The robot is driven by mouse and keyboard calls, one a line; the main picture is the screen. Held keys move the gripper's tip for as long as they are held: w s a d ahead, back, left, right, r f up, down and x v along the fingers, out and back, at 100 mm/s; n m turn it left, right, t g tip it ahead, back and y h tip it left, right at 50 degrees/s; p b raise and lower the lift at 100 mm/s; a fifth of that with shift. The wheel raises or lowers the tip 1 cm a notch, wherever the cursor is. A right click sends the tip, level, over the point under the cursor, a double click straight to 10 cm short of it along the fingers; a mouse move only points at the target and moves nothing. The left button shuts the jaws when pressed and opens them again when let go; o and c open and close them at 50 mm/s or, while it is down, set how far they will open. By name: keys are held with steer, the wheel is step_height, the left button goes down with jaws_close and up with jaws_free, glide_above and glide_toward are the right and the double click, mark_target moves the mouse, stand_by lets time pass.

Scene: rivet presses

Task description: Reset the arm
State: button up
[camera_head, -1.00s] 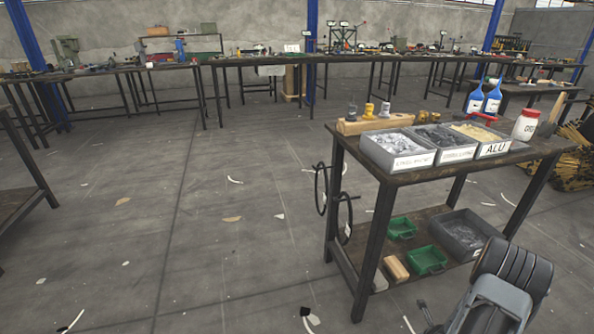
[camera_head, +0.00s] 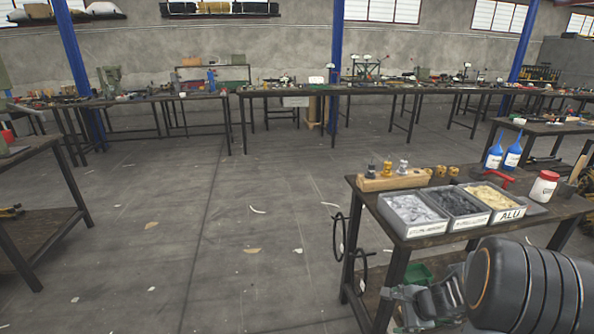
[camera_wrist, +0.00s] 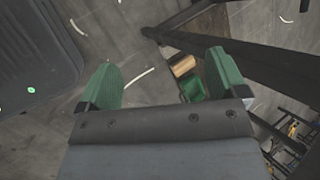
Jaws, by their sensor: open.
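My gripper (camera_wrist: 160,85) shows in the wrist view with its two green fingers wide apart and nothing between them. Beyond the fingers lie the grey floor and the underside of a table. In the head view my arm is folded at the bottom right, in front of the near table (camera_head: 455,246). My gripper's fingertips cannot be made out there. The black part at the left of the wrist view is likely my own base.
The near table carries grey bins (camera_head: 412,229), a wooden block (camera_head: 392,181), blue bottles (camera_head: 494,152) and a red-lidded jar (camera_head: 543,188). A green tray (camera_wrist: 192,90) sits low under it. Open floor (camera_head: 220,235) lies to the left; workbenches (camera_head: 290,92) line the back wall.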

steer(key=s+a+r+n+h+p, duration=0.1)
steer(key=s+a+r+n+p, duration=0.3)
steer(key=r, duration=0.8)
steer(key=s+a+r+n+g+h+p, duration=0.1)
steer(key=s+a+r+n+p, duration=0.3)
steer(key=r+n+p, duration=0.3)
steer(key=s+a+r+n+h+p, duration=0.1)
steer(key=s+a+r+n+p, duration=0.3)
steer(key=r, duration=1.3)
steer(key=s+n+p, duration=0.1)
steer(key=n+p, duration=0.1)
steer(key=n, duration=0.1)
steer(key=shift+s+n+g+h+p, duration=0.15)
steer(key=shift+n+g+h+p, duration=0.15)
steer(key=shift+r, duration=0.1)
steer(key=shift+c, duration=0.4)
